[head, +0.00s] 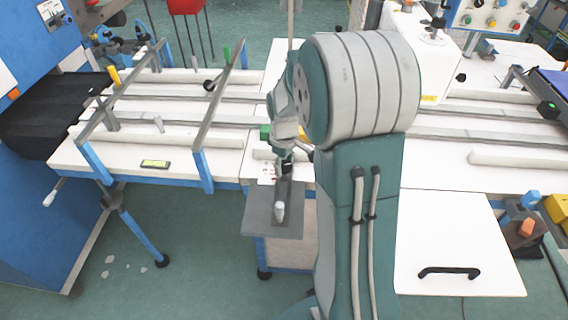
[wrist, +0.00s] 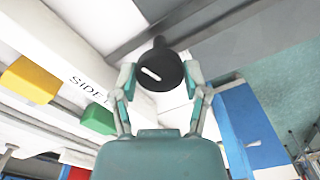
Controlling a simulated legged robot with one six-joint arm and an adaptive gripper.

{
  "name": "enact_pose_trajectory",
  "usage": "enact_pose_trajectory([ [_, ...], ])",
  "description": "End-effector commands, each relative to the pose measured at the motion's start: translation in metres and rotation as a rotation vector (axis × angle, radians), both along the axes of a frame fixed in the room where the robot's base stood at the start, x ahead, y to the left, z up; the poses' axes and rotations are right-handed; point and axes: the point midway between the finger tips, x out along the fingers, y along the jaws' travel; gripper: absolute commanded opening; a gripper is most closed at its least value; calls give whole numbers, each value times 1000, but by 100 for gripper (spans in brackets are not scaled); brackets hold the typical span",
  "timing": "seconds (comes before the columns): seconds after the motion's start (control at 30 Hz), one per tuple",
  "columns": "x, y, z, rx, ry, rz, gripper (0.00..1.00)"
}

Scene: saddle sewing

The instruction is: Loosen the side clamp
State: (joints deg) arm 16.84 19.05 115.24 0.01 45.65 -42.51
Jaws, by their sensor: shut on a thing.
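The side clamp shows in the wrist view as a round black knob (wrist: 160,70) with a short dark stem. Printed lettering beginning "SIDE" (wrist: 88,88) is on the white surface to its left; the rest is hidden. My gripper (wrist: 160,76) has its two fingers on either side of the knob and is shut on it. In the head view my gripper (head: 285,160) points down at the white table's front edge, above a grey plate (head: 258,212). My arm hides part of the clamp there.
A green block (wrist: 98,118) and a yellow block (wrist: 30,80) sit left of the knob. A grey lever with a pale tip (head: 280,211) stands on the plate. A blue-and-grey frame (head: 203,165) stands left on the white table (head: 120,160). The floor in front is open.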

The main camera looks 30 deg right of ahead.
Motion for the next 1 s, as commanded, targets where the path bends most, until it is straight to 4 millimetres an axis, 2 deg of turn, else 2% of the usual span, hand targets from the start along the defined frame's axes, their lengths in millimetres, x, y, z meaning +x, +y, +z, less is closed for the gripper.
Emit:
enact_pose_trajectory([
  [0.4,-2,1,-3,2,8,6,12],
  [0.43,-2,1,-3,2,8,6,68],
  [0.5,-2,1,-2,2,7,6,94],
  [0.9,0,0,0,0,1,5,94],
  [1.0,0,0,6,0,-1,5,94],
])
